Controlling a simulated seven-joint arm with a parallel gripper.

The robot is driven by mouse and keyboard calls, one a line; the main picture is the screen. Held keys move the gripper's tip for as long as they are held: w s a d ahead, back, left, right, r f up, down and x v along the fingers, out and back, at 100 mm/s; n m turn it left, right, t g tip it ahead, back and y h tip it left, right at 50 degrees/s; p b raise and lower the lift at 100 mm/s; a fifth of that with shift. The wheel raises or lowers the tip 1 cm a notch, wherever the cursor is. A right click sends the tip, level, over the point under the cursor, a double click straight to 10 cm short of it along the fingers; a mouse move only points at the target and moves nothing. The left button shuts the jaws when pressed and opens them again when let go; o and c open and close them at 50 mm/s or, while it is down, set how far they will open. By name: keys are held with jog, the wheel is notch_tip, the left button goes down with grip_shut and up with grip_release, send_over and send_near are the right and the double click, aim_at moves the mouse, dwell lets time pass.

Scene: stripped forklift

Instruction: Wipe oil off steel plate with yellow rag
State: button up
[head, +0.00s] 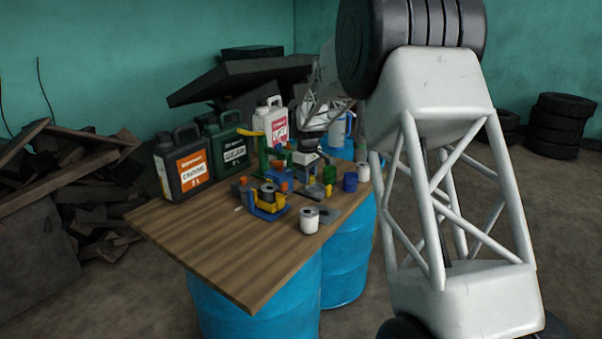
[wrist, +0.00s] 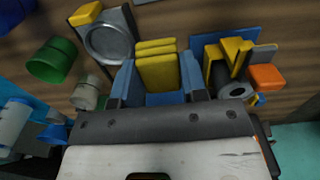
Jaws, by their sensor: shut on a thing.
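A folded yellow rag (wrist: 157,68) sits between the two blue fingers of my gripper (wrist: 158,78) in the wrist view. The gripper is shut on it, above the wooden table. A grey round, dish-like piece with a yellow corner piece (wrist: 109,42) lies just left of the fingers; I cannot tell whether it is the steel plate. A flat grey-blue piece (wrist: 265,54) shows at the right. No oil can be made out. In the head view, the fingers and rag are too small and crowded to make out.
The wooden table (head: 215,240) has a clear front left. Black (head: 182,165), green (head: 226,145) and white (head: 273,122) canisters stand along its back. A white roll (head: 309,220) and a blue-yellow holder (head: 268,204) stand nearer. A green cup (wrist: 52,62) is left of my gripper.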

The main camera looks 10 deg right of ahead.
jog(key=s+d+f, duration=0.1)
jog(key=s+d, duration=0.5)
jog(key=s, duration=0.2)
jog(key=shift+s+d, duration=0.3)
jog(key=shift+s, duration=0.05)
jog(key=shift+f, duration=0.25)
